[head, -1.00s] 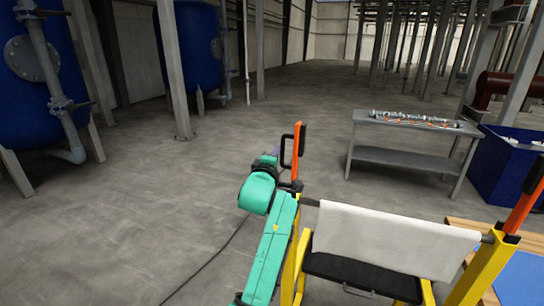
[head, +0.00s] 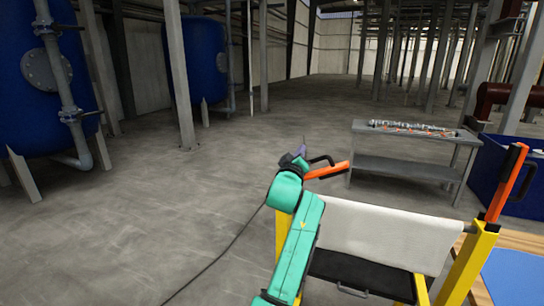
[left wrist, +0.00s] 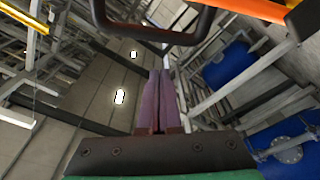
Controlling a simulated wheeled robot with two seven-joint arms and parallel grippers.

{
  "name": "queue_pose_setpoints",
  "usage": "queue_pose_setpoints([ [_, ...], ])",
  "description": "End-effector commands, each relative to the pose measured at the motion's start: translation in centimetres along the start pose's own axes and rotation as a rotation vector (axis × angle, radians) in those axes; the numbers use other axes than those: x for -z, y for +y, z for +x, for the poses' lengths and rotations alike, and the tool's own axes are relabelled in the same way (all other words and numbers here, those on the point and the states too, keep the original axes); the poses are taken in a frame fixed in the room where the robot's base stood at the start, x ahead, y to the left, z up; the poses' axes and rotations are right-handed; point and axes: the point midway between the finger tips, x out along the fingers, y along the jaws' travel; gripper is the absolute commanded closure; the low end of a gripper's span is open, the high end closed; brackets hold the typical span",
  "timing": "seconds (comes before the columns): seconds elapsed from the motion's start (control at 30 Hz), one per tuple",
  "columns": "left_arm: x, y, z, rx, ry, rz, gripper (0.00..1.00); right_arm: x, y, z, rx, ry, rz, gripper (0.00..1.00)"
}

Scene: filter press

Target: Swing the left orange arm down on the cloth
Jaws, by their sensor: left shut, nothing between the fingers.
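The left orange arm (head: 333,169) points right and slightly up from the top of the left yellow post (head: 283,232), above the cloth's left end. Its black loop handle (head: 323,159) is on its upper side. The white cloth (head: 385,238) hangs over a bar between the yellow posts. My left gripper (head: 301,149) is just left of the handle; its purple fingers (left wrist: 159,100) are shut and empty in the left wrist view. That view shows the handle (left wrist: 150,35) and orange arm (left wrist: 250,8) above the fingers. My right gripper is out of view.
The right orange arm (head: 507,183) stands tilted up on the right yellow post (head: 467,262). A black tray (head: 362,275) sits under the cloth. A grey table (head: 410,150) and a blue bin (head: 482,165) stand behind. The floor at left is open.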

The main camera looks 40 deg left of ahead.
Motion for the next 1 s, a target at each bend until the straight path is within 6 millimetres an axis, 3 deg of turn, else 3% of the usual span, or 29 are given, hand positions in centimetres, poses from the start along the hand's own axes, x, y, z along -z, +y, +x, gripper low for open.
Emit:
queue_pose_setpoints([
  [0.6,-7.8,1.0,-1.1,-0.079,0.0,0.561,1.0,-0.3,-0.6,5.3,0.007,0.002,0.002,0.5],
  [1.0,-10.4,0.6,-1.4,-0.108,-0.001,0.774,1.0,-0.4,-0.6,6.7,0.007,0.002,0.001,0.5],
])
